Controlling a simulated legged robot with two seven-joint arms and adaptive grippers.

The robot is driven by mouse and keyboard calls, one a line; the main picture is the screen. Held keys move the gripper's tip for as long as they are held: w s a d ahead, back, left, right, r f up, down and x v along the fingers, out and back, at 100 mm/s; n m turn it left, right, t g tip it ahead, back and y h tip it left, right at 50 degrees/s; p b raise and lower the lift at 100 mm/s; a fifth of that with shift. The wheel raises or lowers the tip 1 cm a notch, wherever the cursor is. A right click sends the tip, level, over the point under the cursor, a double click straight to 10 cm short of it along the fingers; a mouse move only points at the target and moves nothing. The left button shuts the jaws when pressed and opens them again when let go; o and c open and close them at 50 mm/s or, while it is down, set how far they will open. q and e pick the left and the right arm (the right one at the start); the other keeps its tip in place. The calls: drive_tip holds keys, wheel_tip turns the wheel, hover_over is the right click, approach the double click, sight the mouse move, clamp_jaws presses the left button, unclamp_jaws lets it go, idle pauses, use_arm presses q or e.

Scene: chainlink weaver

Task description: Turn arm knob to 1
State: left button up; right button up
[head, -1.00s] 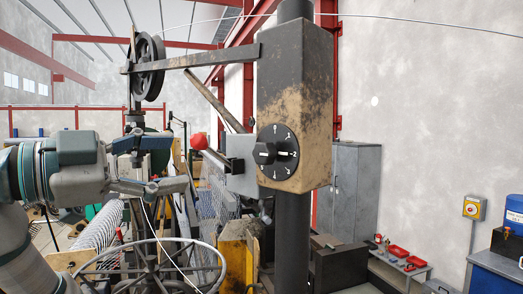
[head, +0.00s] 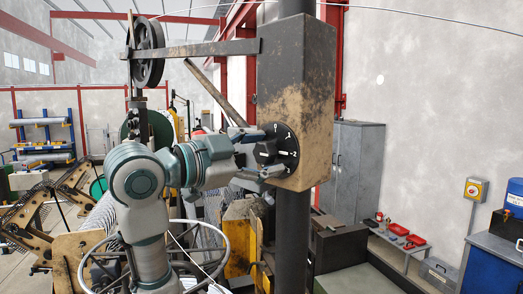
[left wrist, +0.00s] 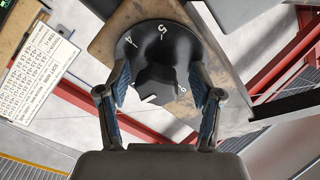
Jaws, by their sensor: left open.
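The arm knob (head: 264,153) is black with a white mark and sits on a round black dial (head: 291,141) on the side of a worn, dirty box (head: 294,65). In the head view 0, 1, 2 and 3 can be read on the dial. My left gripper (head: 268,152) is open, one finger above the knob and one below. In the left wrist view the knob (left wrist: 158,86) lies between the two blue-padded fingers (left wrist: 160,92), with gaps on both sides. Its white mark faces lower left there; I cannot tell which number it points to. My right gripper is not in view.
The box is fixed on a dark vertical post (head: 293,235). A lever arm with a black pulley (head: 148,50) reaches left from the box. A large handwheel (head: 95,255) stands below my left arm. A grey cabinet (head: 357,170) stands behind at right.

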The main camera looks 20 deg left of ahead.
use_arm(q)
drive_tip(key=shift+d, duration=0.15)
drive_tip(key=shift+c, duration=0.2)
drive_tip(key=shift+d, duration=0.1)
drive_tip(key=c, duration=1.1)
drive_tip(key=shift+f+n, duration=0.1)
drive_tip(key=shift+n, duration=0.2)
drive_tip(key=n+b, duration=0.2)
drive_tip(key=n, duration=0.2)
drive_tip(key=shift+n+t+b, duration=0.6)
drive_tip(key=shift+n+b, duration=0.25)
drive_tip(key=shift+n, duration=1.45)
drive_tip(key=o, duration=1.1)
